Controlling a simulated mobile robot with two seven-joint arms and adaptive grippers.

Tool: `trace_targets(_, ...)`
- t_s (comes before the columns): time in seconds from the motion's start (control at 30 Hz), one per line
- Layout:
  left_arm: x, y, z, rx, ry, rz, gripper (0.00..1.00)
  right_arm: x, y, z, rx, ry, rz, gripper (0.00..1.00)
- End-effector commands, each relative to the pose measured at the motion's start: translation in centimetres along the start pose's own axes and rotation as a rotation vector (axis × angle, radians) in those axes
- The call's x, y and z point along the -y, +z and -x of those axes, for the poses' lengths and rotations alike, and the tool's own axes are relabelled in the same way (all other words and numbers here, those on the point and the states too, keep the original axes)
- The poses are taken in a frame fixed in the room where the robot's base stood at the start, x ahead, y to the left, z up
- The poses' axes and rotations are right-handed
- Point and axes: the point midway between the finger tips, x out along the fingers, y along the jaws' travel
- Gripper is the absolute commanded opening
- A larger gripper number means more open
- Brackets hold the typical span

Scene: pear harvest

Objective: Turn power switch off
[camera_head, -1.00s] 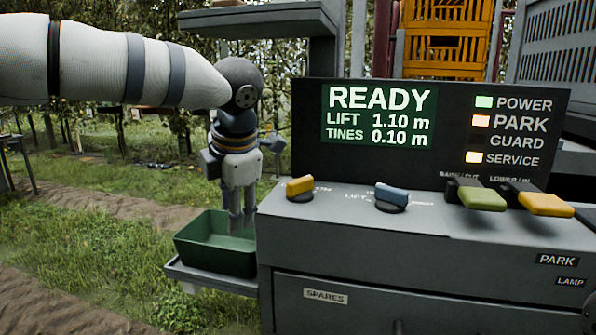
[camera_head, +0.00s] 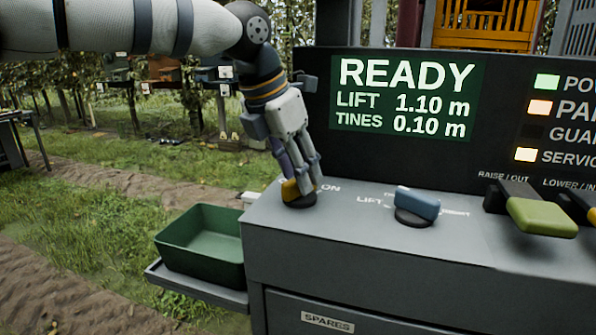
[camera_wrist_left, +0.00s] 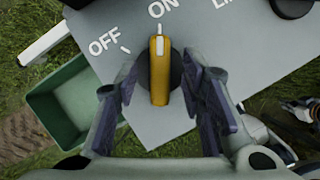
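The power switch is a yellow rotary knob (camera_head: 291,190) on a dark round base at the left end of the grey console top. In the left wrist view the yellow knob (camera_wrist_left: 159,70) points at the ON label, with OFF printed to its left. My left gripper (camera_head: 304,184) reaches down over the knob from above. In the left wrist view its fingers (camera_wrist_left: 160,92) are apart, one on each side of the knob, with gaps visible between them and it. The display panel (camera_head: 403,98) reads READY, and the POWER lamp (camera_head: 547,82) is lit green. My right gripper is not seen.
A blue knob (camera_head: 418,203) stands to the right on the console (camera_head: 345,250), with a green lever (camera_head: 541,216) farther right. A green bin (camera_head: 205,262) sits on a shelf left of the console. The display panel rises close behind the knobs.

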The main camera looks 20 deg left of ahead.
Motion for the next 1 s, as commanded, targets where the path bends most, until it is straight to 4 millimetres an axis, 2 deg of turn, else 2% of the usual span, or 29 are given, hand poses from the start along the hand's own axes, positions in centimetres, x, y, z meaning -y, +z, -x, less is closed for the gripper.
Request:
trace_targets(0.33,0.02,0.01,-0.72,0.002,0.002,-0.001,0.37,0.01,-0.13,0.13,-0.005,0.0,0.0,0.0)
trace_targets(0.5,0.02,0.01,-0.71,0.002,0.001,-0.001,0.0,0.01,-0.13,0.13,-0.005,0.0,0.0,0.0)
trace_targets(0.8,0.04,0.01,-0.69,0.002,0.006,0.011,0.0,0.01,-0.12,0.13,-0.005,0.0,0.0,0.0)
trace_targets(1.0,0.08,0.02,-0.67,0.002,0.037,0.082,0.0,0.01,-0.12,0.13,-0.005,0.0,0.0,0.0)
